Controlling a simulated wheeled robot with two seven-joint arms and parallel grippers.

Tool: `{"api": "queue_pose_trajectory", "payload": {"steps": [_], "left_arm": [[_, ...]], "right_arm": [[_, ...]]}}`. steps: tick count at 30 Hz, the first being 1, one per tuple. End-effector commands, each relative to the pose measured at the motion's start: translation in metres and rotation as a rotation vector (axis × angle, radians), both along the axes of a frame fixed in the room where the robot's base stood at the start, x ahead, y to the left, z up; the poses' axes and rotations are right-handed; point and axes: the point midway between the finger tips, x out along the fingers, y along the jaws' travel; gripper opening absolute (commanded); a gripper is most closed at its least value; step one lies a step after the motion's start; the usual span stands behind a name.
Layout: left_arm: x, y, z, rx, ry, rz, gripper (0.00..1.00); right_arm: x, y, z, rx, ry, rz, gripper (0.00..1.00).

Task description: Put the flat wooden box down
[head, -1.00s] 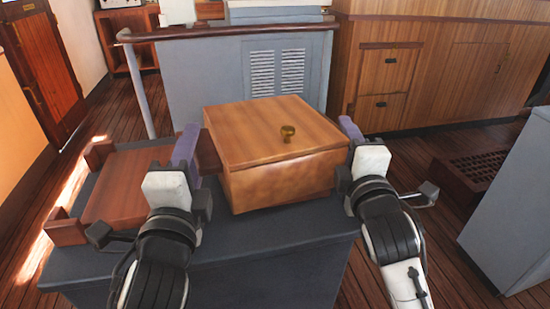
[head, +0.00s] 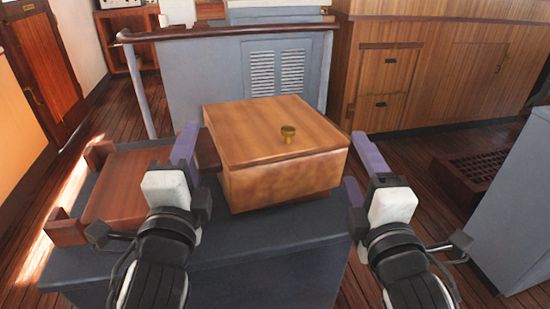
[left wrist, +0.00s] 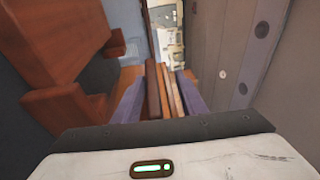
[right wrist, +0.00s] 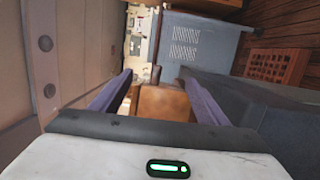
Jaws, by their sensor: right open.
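My left gripper (head: 188,150), with purple fingers, is beside the box's left side. Its fingers stand apart in the left wrist view (left wrist: 158,95), with brown wooden edges showing between or beyond them; contact is unclear. My right gripper (head: 358,165) is open and empty, off the box's right side with a gap. In the right wrist view, a brown wooden surface (right wrist: 162,102) shows beyond its fingers.
A reddish wooden tray (head: 125,190) with raised corner blocks lies on the table left of the box, close to my left gripper. A grey panel with a rail (head: 230,75) stands behind. A grey cabinet (head: 515,210) is at the right, with open floor between.

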Motion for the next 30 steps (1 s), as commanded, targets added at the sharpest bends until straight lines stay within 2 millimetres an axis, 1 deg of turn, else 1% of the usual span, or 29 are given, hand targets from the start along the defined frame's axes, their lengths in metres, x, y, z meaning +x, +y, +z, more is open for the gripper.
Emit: {"api": "queue_pose_trajectory", "payload": {"steps": [1, 3, 8, 20, 30], "left_arm": [[0.000, 0.001, 0.003, 0.000, -0.008, 0.002, 0.35], [0.000, 0.001, 0.003, 0.000, -0.008, 0.001, 0.35], [0.000, 0.001, 0.003, 0.000, -0.008, 0.001, 0.35], [-0.001, 0.003, 0.004, 0.001, -0.007, 0.002, 0.35], [-0.014, 0.026, 0.004, 0.002, -0.007, 0.002, 0.35]], "right_arm": [[-0.009, -0.001, -0.001, 0.001, 0.003, 0.001, 0.68], [-0.018, -0.001, -0.001, 0.000, 0.003, 0.001, 0.68], [-0.030, -0.002, -0.001, 0.000, 0.001, 0.000, 0.68], [-0.031, -0.002, 0.001, 0.000, 0.000, 0.000, 0.68], [-0.031, -0.002, 0.012, 0.000, 0.000, 0.000, 0.68]]}}
